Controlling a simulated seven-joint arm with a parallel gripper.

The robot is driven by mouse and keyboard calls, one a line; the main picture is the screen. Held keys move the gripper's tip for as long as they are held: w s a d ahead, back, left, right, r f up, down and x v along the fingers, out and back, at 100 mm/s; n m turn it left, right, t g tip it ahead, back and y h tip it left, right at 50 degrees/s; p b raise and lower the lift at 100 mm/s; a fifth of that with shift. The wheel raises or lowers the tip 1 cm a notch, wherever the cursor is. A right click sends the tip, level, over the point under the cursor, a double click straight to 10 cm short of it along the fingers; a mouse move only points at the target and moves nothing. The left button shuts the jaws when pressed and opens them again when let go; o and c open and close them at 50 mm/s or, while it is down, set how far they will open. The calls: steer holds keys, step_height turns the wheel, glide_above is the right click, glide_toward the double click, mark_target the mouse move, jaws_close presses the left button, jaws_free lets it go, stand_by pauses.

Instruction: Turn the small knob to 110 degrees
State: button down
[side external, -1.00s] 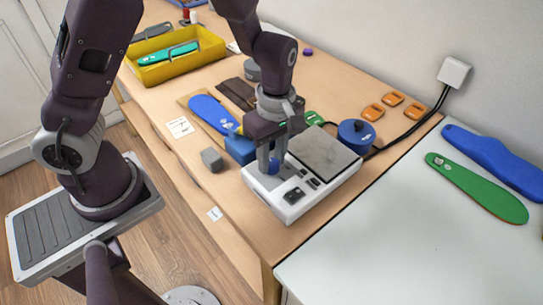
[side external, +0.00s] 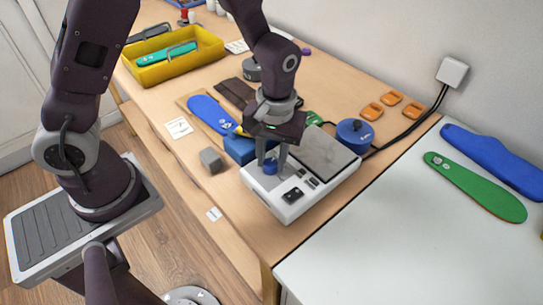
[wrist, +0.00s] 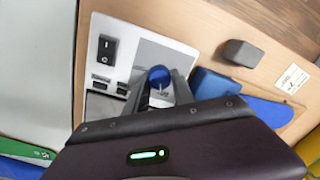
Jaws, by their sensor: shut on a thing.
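The small blue knob (side external: 270,168) sits on the front panel of a white machine (side external: 292,210). In the wrist view the knob (wrist: 160,75) shows as a round blue top with a pale mark at its lower side. My gripper (side external: 271,162) points down at the panel and is shut on the knob, one finger on each side. In the wrist view the fingertips (wrist: 161,86) reach the knob from below. I cannot read any degree scale around it; the fingers hide part of the surround.
A black switch (wrist: 107,48) and small buttons lie beside the knob. A grey plate (side external: 322,152) covers the machine's back part. A blue block (side external: 239,150), a grey block (side external: 211,160) and a larger blue round thing (side external: 355,134) stand close by.

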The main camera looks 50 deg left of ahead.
mark_target(273, 164)
steer(key=m, duration=0.5)
steer(key=shift+d+m+t, duration=0.1)
steer(key=shift+m+t, duration=0.2)
steer(key=shift+m, duration=2.2)
steer(key=c, duration=1.1)
jaws_free()
steer(key=shift+o, duration=0.2)
steer(key=r, duration=0.7)
steer(key=shift+s+d+r, duration=0.1)
steer(key=shift+d, duration=0.1)
